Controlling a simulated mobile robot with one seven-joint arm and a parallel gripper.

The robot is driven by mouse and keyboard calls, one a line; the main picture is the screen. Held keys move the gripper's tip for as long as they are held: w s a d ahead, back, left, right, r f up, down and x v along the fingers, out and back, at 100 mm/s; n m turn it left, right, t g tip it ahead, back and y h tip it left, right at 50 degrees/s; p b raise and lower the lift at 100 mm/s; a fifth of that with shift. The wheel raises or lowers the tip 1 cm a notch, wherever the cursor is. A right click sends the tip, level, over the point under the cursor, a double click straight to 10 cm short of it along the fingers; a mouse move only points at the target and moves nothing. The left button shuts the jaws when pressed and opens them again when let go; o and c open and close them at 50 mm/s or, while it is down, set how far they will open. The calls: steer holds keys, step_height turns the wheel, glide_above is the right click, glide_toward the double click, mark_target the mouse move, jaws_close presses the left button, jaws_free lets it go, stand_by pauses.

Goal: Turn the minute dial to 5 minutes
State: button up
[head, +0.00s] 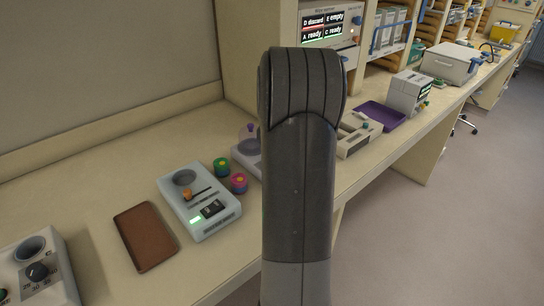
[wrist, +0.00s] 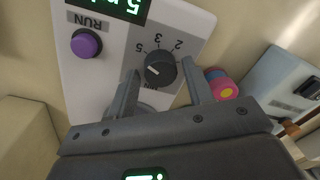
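The minute dial (wrist: 160,69) is a black knob with a white pointer line, on a pale device panel (wrist: 100,65). Labels 2, 3 and 5 appear upside down around it in the wrist view. The pointer faces left in the picture, somewhat past the 5 label; its exact setting is hard to read. A cropped green display (wrist: 122,6) starts with 5. My gripper (wrist: 160,76) is open, one finger on each side of the dial, with small gaps visible. In the head view my arm hides the dial and most of its device (head: 247,150).
A purple RUN button (wrist: 86,43) sits on the same panel. A pink jar (head: 239,183) and a green jar (head: 222,167) stand close by. Another device (head: 206,226), a brown tray (head: 146,237) and a dial device (head: 42,285) are on the bench.

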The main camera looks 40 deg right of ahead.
steer(key=shift+o, duration=0.6)
step_height(320, 180, up, 11)
steer(key=shift+w+d, duration=0.15)
steer(key=shift+d, duration=0.05)
steer(key=shift+f, duration=0.15)
